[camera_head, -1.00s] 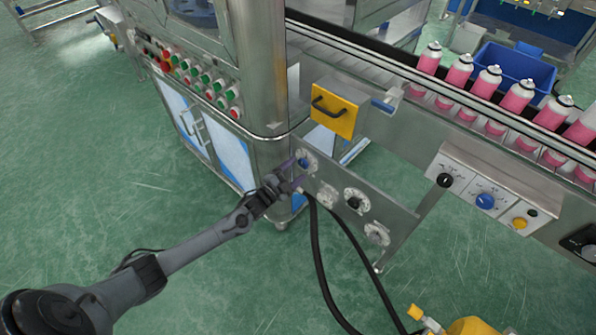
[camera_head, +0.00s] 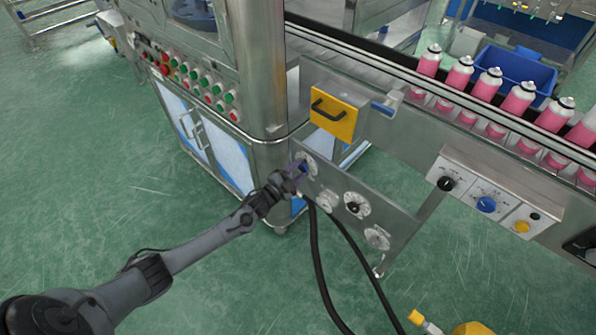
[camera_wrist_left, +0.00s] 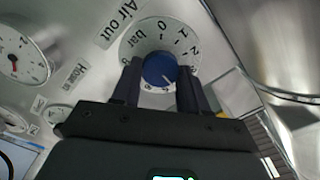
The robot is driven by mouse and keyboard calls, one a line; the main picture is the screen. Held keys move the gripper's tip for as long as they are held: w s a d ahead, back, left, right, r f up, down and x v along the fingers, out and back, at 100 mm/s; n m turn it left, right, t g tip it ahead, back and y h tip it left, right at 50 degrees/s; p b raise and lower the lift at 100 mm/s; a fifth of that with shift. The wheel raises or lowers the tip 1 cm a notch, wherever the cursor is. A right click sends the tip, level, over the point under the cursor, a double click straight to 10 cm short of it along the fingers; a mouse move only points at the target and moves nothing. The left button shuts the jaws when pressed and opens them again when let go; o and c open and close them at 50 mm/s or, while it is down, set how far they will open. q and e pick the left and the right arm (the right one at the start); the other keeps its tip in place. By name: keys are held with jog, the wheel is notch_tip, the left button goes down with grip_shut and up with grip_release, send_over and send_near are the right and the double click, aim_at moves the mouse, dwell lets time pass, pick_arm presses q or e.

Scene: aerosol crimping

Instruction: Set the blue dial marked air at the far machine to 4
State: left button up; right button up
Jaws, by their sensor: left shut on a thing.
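The blue dial (camera_wrist_left: 159,68) sits on a round white scale marked bar, beside the label "Air out", in the left wrist view. Its pale pointer line points down and to the right; the number there is partly hidden by a finger. My left gripper (camera_wrist_left: 158,84) is shut on the dial, one finger on each side of it. In the head view my left gripper (camera_head: 298,170) is at the upper left end of the grey dial panel (camera_head: 395,220) and covers most of the dial. My right gripper is not in view.
Other dials sit on the panel, one with a black knob (camera_head: 353,206). Black hoses (camera_head: 318,260) hang below it. A yellow drawer (camera_head: 334,116) is above. Another blue knob (camera_head: 486,204) is on a control box at right. Pink cans (camera_head: 488,84) line the conveyor.

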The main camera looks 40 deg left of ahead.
pick_arm(q)
jog(key=shift+r+p, duration=0.1)
jog(key=shift+p, duration=0.2)
jog(key=shift+n, duration=0.3)
jog(key=o, duration=1.1)
jog(key=shift+c, duration=0.2)
jog(key=shift+s, duration=0.1)
jog(key=shift+s, duration=0.25)
jog(key=s+p, duration=0.4)
jog(key=s, duration=0.6)
jog(key=shift+a, duration=0.25)
jog(key=shift+s, duration=0.1)
